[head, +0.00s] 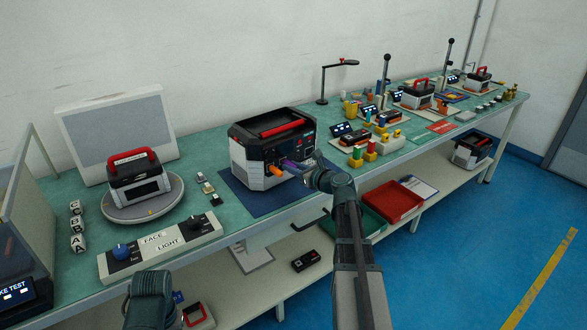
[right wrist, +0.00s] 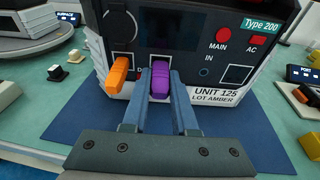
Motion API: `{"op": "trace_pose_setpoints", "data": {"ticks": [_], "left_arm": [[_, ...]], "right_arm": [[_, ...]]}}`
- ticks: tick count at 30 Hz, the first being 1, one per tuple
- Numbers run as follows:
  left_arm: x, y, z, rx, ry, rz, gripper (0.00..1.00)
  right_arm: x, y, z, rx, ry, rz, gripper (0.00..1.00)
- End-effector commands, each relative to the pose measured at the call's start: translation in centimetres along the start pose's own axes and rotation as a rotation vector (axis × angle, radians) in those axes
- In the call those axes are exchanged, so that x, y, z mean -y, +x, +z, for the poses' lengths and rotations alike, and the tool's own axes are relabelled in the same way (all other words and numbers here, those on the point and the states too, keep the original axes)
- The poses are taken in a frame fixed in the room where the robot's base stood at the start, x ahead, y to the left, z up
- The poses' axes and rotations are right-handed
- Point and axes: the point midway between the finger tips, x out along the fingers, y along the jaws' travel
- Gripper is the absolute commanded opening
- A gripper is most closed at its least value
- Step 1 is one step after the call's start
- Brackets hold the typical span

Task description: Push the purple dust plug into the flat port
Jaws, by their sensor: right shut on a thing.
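The purple dust plug (right wrist: 161,80) is between the fingers of my right gripper (right wrist: 161,100), which is shut on it. It points at the front panel of the test unit (right wrist: 205,60), and its far end is at or very near the panel. I cannot tell how deep it sits; the flat port is not clearly seen and may be hidden behind the plug. In the head view the purple plug (head: 289,163) shows just ahead of my right gripper (head: 302,170). An orange plug (right wrist: 118,75) sticks out of the panel just left of it.
The unit (head: 250,170) stands on a blue mat (head: 255,202) on the green bench. A turntable (head: 143,208) with another unit is at left. Several small plugs and fixtures stand to the right. A red tray (head: 392,205) is on the lower shelf.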

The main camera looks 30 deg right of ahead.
Motion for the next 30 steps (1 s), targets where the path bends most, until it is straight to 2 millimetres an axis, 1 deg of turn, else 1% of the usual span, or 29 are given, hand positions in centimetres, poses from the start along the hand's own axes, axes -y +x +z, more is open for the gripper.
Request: {"op": "trace_pose_setpoints", "data": {"ticks": [12,13,18,26,29,30], "left_arm": [[0.0,0.0,0.0,0.0,0.0,0.0,0.0],[0.0,0.0,0.0,0.0,0.0,0.0,0.0],[0.0,0.0,0.0,0.0,0.0,0.0,0.0],[0.0,0.0,0.0,0.0,0.0,0.0,0.0],[0.0,-0.1,0.0,0.0,0.0,0.0,0.0],[0.0,-0.2,0.0,0.0,0.0,0.0,0.0]], "right_arm": [[0.0,0.8,0.2,0.0,0.0,0.001,0.0],[0.0,0.8,0.2,0.0,0.0,0.001,0.32],[0.0,0.8,0.2,0.0,0.0,0.001,0.61],[0.0,0.7,0.1,0.0,0.0,0.0,0.61],[0.0,0.2,0.2,0.0,0.0,-0.001,0.61],[-0.1,-0.2,0.2,0.0,0.0,-0.001,0.61]]}}
